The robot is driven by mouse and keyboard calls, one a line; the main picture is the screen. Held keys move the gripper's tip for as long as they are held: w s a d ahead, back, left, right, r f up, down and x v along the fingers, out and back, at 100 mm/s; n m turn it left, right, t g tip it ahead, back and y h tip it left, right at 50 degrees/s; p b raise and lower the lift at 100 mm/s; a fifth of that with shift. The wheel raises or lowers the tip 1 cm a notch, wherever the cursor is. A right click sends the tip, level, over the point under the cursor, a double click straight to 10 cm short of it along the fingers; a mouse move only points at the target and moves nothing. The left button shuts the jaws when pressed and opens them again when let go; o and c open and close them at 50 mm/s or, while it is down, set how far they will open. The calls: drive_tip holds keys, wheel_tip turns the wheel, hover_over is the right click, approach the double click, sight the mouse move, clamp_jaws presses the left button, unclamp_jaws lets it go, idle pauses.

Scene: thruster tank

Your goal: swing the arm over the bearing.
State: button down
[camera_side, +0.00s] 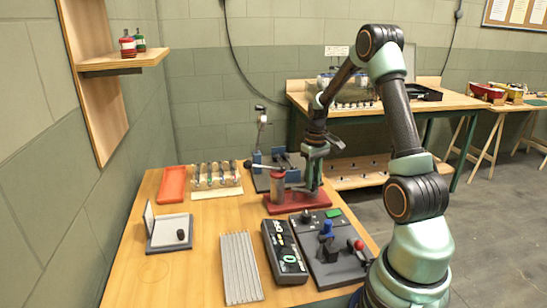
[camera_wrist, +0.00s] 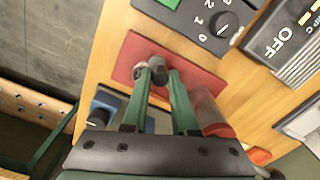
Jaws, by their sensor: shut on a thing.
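A red base plate (camera_side: 283,208) lies on the wooden table in the side view, and it also shows in the wrist view (camera_wrist: 128,50). A grey-and-red upright cylinder (camera_side: 277,187) stands on its left part, with a dark lever near its top. My gripper (camera_side: 312,188) points down over the right part of the plate. In the wrist view its green fingers (camera_wrist: 160,78) are shut on a small grey rounded part (camera_wrist: 159,62) above the plate. A small round grey piece (camera_side: 306,215) sits at the plate's front. I cannot tell which part is the bearing.
An orange tray (camera_side: 172,183) and a hinged open box (camera_side: 168,234) stand left. Bare table shows at front left.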

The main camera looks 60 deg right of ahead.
drive_tip(key=d+n, duration=0.1)
drive_tip(key=n, duration=0.2)
drive_tip(key=shift+w+d+r, duration=0.1)
drive_tip(key=shift+w+d, duration=0.25)
drive_tip(key=shift+w, duration=0.05)
drive_tip(key=shift+w+d+n, duration=0.2)
drive_tip(key=shift+d+n, duration=0.05)
drive_tip(key=shift+n, duration=0.45)
drive_tip(key=shift+w+d+n, duration=0.2)
drive_tip(key=shift+n, duration=0.5)
drive_tip(key=c, duration=0.7)
unclamp_jaws()
wheel_tip(320, 180, up, 12)
drive_tip(key=shift+r, duration=0.1)
